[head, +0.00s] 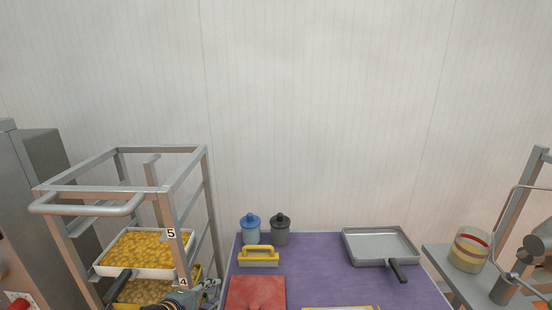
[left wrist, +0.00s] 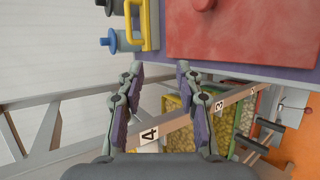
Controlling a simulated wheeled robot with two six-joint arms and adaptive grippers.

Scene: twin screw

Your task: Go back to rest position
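My left gripper (head: 208,290) is low in the head view, beside the right post of the metal rack (head: 208,190). The left wrist view shows it (left wrist: 158,72) with its two fingers apart and nothing between them. In that view the fingertips point toward the purple table (left wrist: 230,70) and the rack's numbered post lies behind the fingers. My right gripper is not in view.
The rack holds trays of yellow food (head: 145,250). On the purple table (head: 320,255) are a blue jar (head: 250,230), a grey jar (head: 280,230), a yellow-handled tool (head: 258,256), a red board (head: 255,292) and a grey pan (head: 380,245). A machine stands right.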

